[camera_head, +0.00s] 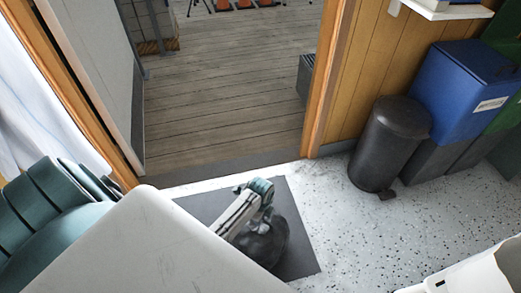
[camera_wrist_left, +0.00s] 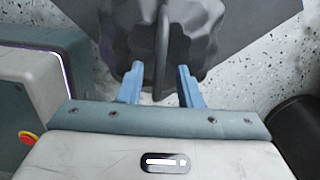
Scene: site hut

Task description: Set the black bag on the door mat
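The black bag (camera_head: 266,246) is a dark, rounded, bunched shape resting on the dark grey door mat (camera_head: 297,230), in the lower middle of the head view. My left arm partly covers it there. In the left wrist view the bag (camera_wrist_left: 195,25) fills the top middle, with a narrow upright neck or ridge, and the mat (camera_wrist_left: 262,14) lies around it. My left gripper (camera_wrist_left: 160,70) has its two blue fingers apart, one on each side of the ridge, with gaps visible and no grip on it. My right gripper is not in view.
A black pedal bin (camera_head: 385,150) and a blue bin (camera_head: 462,90) stand along the wall at right. An open doorway to a plank floor (camera_head: 220,90) lies beyond the mat. Speckled floor (camera_head: 350,225) is clear right of the mat.

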